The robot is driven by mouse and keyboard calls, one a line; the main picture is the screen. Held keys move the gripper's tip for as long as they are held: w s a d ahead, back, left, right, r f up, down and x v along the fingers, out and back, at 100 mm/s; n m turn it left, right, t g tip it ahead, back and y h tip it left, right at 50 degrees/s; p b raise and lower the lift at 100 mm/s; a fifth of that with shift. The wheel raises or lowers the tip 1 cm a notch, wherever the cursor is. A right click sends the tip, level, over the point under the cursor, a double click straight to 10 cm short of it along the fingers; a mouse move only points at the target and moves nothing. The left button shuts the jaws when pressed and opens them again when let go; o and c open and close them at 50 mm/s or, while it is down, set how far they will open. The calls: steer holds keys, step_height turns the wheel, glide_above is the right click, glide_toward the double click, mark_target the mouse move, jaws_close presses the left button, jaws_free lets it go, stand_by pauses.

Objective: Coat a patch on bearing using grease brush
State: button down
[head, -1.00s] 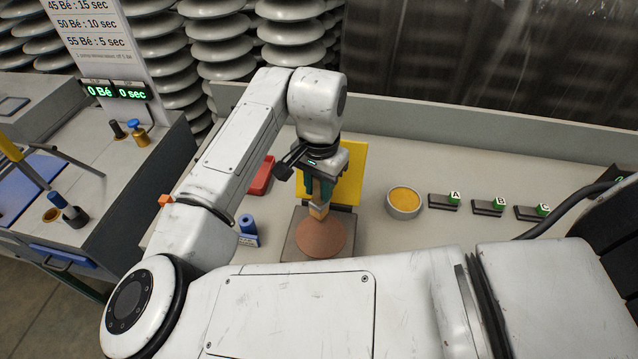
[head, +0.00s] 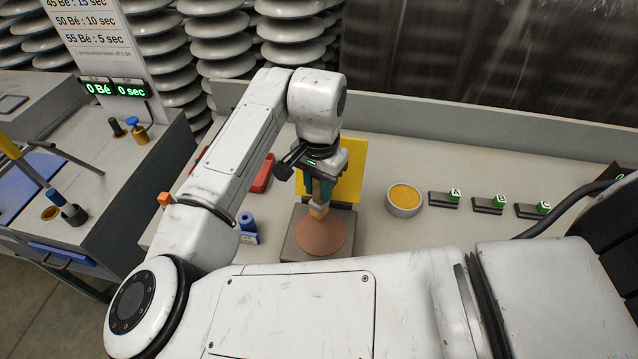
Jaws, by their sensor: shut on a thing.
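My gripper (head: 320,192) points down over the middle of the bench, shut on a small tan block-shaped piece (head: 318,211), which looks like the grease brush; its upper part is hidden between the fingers. Its lower end is at the far part of a round brown disc (head: 321,238), which looks like the bearing. I cannot tell whether it touches the disc. The disc lies on a dark square plate (head: 289,250). No separate coated patch can be made out on it. A round pale bowl (head: 404,201) with yellow-orange contents, perhaps grease, stands to the right.
A yellow panel (head: 353,170) stands behind my gripper. A red tray (head: 263,175) and a blue cylinder on a holder (head: 247,228) are to the left. Blocks marked A, B and C (head: 489,206) sit at the right. Bare bench (head: 450,235) lies in front of them.

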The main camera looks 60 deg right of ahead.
steer(key=shift+f+b, duration=0.4)
steer(key=shift+f, duration=0.4)
steer(key=shift+s+a+r, duration=0.1)
steer(key=shift+s+a, duration=0.1)
steer(key=shift+a, duration=0.45)
steer(key=shift+s+a, duration=0.25)
steer(key=shift+a, duration=0.35)
steer(key=shift+s+a+r, duration=0.1)
steer(key=shift+s+a, duration=0.1)
steer(key=shift+a, duration=0.45)
steer(key=shift+s+a+f, duration=0.1)
steer(key=shift+s+a, duration=0.15)
steer(key=shift+a, duration=0.4)
steer(key=shift+s+a, duration=0.3)
steer(key=shift+a, duration=0.35)
steer(key=shift+s+a+f, duration=0.1)
steer(key=shift+s+a, duration=0.15)
steer(key=shift+a, duration=0.4)
